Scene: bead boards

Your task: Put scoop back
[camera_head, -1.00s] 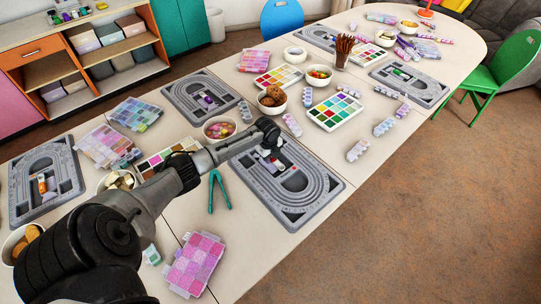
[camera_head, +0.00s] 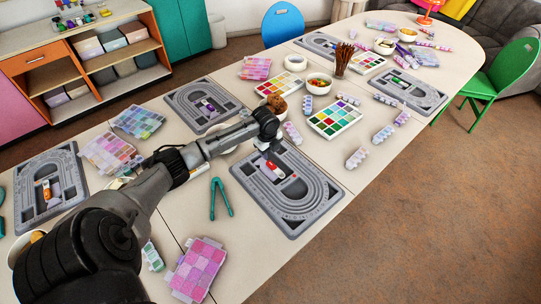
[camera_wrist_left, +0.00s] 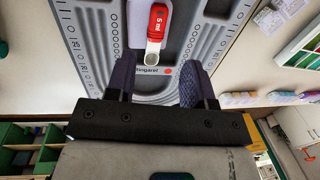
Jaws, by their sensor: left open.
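A scoop with a red handle marked 5 ml (camera_head: 275,169) lies on the grey bead board (camera_head: 322,217) at the near side of the table. In the left wrist view the scoop (camera_wrist_left: 157,27) lies in a pale recess of the board, with its small pale bowl toward my gripper. My left gripper (camera_wrist_left: 156,82) is open and empty. Its two dark fingers are apart, and the scoop lies beyond the gap between them. In the head view my left gripper (camera_head: 268,150) hangs over the board's back-left part, partly hidden by my wrist. My right gripper does not show.
Teal tongs (camera_head: 220,198) lie left of the board. A paint-like colour tray (camera_head: 335,117) stands behind it, and a pink bead box (camera_head: 198,268) at the front. My arm covers some bowls. Other bead boards (camera_head: 203,103) stand farther off.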

